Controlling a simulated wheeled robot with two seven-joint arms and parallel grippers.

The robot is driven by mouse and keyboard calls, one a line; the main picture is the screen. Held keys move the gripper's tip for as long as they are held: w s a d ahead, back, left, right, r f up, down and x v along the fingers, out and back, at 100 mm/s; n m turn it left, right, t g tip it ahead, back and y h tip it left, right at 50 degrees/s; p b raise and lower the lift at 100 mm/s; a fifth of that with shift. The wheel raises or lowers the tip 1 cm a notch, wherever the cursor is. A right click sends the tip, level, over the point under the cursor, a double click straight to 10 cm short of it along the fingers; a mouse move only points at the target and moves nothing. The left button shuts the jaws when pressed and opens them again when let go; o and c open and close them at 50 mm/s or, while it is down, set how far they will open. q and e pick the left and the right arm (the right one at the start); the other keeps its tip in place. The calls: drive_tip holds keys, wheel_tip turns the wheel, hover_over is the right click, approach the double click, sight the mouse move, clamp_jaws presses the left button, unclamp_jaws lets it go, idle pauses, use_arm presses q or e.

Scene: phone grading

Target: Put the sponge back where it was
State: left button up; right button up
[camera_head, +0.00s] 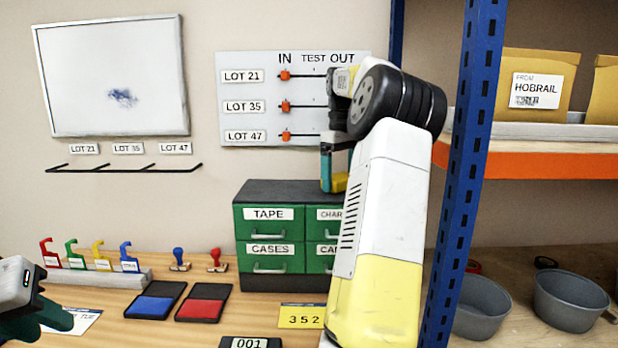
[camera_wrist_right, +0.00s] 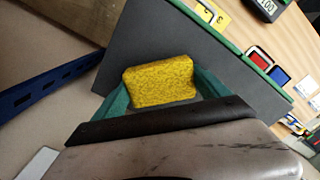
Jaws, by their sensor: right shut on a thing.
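The yellow sponge (camera_wrist_right: 160,82) is between the green fingers of my right gripper (camera_wrist_right: 162,92) in the right wrist view. In the head view the sponge (camera_head: 340,182) shows at the right gripper (camera_head: 332,172), over the dark top of the green drawer cabinet (camera_head: 268,188). I cannot tell whether the sponge touches the cabinet top. My right arm hides part of the cabinet. My left gripper (camera_head: 52,320) is at the lower left edge, over the table; its opening is not clear to see.
A whiteboard (camera_head: 110,75) with a blue smudge hangs on the wall above an empty hook rail (camera_head: 125,168). Blue (camera_head: 155,300) and red (camera_head: 203,303) ink pads, stamps and colored clips stand on the table. A blue shelf post (camera_head: 470,150) rises close to my right arm.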

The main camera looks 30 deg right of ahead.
sight(340, 176)
drive_tip(key=shift+f, duration=0.15)
drive_tip(key=o, duration=1)
drive_tip(key=shift+o, duration=0.2)
wheel_tip(340, 176, up, 7)
drive_tip(key=shift+r, duration=0.2)
drive_tip(key=shift+a+r, duration=0.2)
drive_tip(key=shift+a, duration=0.05)
drive_tip(key=s+a+r+t, duration=0.1)
drive_tip(key=s+a, duration=0.1)
drive_tip(key=a, duration=0.7)
drive_tip(key=s+a+t, duration=0.1)
drive_tip(key=s+a, duration=0.1)
drive_tip(key=a, duration=0.6)
drive_tip(key=s+a+f+m+t+y, duration=0.1)
drive_tip(key=s+a+f+t, duration=0.1)
drive_tip(key=s+a+f, duration=0.5)
drive_tip(key=s+a+f+m+t+y, duration=0.1)
drive_tip(key=s+a+f+t, duration=0.1)
drive_tip(key=s+a+f, duration=0.5)
drive_tip(key=s, duration=0.3)
drive_tip(key=shift+s+m, duration=0.25)
drive_tip(key=shift+m, duration=0.05)
